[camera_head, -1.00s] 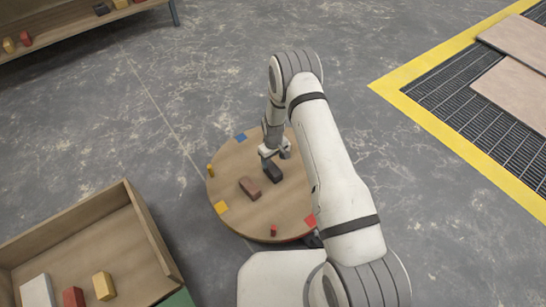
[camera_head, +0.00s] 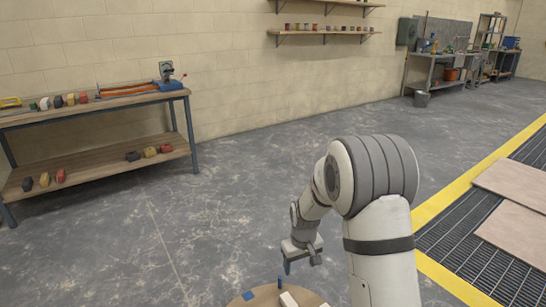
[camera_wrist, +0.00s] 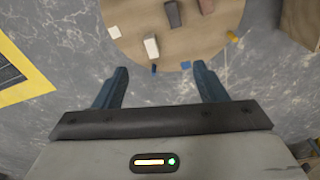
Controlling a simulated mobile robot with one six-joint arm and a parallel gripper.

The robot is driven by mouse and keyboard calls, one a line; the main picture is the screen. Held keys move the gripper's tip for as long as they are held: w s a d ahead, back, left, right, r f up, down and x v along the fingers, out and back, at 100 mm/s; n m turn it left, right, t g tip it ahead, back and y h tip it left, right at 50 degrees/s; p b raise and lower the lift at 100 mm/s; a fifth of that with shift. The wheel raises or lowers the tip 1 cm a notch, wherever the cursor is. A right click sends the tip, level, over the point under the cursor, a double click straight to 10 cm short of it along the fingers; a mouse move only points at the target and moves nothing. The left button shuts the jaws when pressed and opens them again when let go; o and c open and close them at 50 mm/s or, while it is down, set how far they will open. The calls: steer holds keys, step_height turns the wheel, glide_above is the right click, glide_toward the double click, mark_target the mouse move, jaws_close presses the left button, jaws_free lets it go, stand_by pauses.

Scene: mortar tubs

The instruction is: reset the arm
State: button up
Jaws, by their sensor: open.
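My gripper (camera_head: 302,262) hangs from the bent arm above the far edge of a round wooden table in the head view. In the wrist view its two blue fingers (camera_wrist: 160,84) are spread wide with nothing between them. The round table (camera_wrist: 130,12) lies below and beyond the fingertips.
A workbench (camera_head: 95,104) with blocks on two levels stands at the left wall. A yellow-edged floor grating (camera_head: 455,245) with boards lies right. A wooden box (camera_wrist: 298,25) shows at the wrist view's upper right. The floor between bench and grating is clear.

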steer(key=s+d+r+m+p, duration=0.15)
steer(key=s+r+p, duration=0.35)
steer(key=r, duration=0.7)
steer(key=s+d+r+m+p, duration=0.1)
steer(key=s+d+r+p, duration=0.2)
steer(key=s+r, duration=0.65)
steer(key=s+d+r+m+t+p, duration=0.1)
steer(key=s+d+r+p, duration=0.1)
steer(key=s+r+p, duration=0.5)
steer(key=s+r, duration=0.5)
steer(key=r, duration=0.2)
steer(key=shift+s+d+r+m+t, duration=0.2)
steer(key=shift+d+r+m+t, duration=0.1)
steer(key=shift+r+m, duration=0.1)
